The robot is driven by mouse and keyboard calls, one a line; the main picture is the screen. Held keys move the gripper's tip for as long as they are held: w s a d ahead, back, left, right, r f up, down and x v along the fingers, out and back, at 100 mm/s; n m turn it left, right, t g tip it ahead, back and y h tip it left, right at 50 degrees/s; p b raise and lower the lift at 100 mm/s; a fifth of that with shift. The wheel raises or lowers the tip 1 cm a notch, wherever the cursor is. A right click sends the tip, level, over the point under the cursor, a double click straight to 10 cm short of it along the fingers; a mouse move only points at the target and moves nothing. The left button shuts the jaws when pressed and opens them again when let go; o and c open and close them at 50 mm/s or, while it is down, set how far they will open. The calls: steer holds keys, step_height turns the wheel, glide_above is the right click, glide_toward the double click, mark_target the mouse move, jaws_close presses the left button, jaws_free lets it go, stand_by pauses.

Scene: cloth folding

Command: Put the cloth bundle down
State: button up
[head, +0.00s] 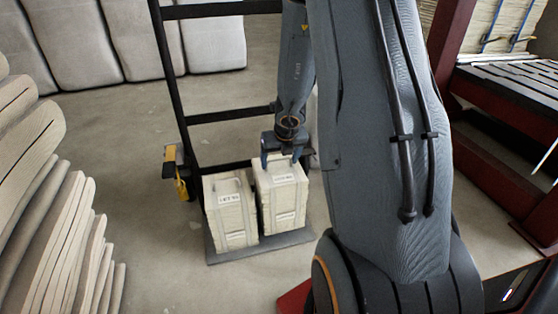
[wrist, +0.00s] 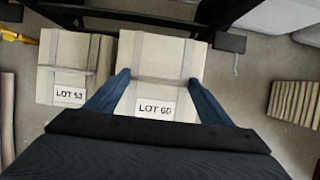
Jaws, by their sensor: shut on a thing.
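The cloth bundle I hold is a pale, boxy, strapped bundle (head: 282,195), labelled LOT 60 in the wrist view (wrist: 160,55). My gripper (head: 281,160) is shut on its top from above, one blue finger on each side; the fingers also show in the wrist view (wrist: 157,78). The bundle is upright over the right part of a flat grey cart deck (head: 270,243). Its base appears to be at the deck, but I cannot tell whether it bears on it. A similar bundle marked LOT 53 (head: 230,205) stands upright close on its left.
The cart's black upright frame (head: 222,116) rises behind the bundles, with a yellow item (head: 181,180) at its left. Stacked grey slabs (head: 75,240) stand at the left. Large pale sacks (head: 130,35) line the back. A dark red rack (head: 475,90) is at the right. Floor at front left is clear.

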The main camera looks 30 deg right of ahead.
mark_target(280, 169)
steer(key=shift+w+f+b, duration=0.1)
steer(key=shift+f+b, duration=1.9)
steer(key=shift+b, duration=0.4)
steer(key=o, duration=2.1)
steer(key=shift+f, duration=0.1)
steer(key=p+v, duration=0.9)
steer(key=v, duration=0.3)
steer(key=shift+s, duration=0.2)
steer(key=shift+a, duration=0.15)
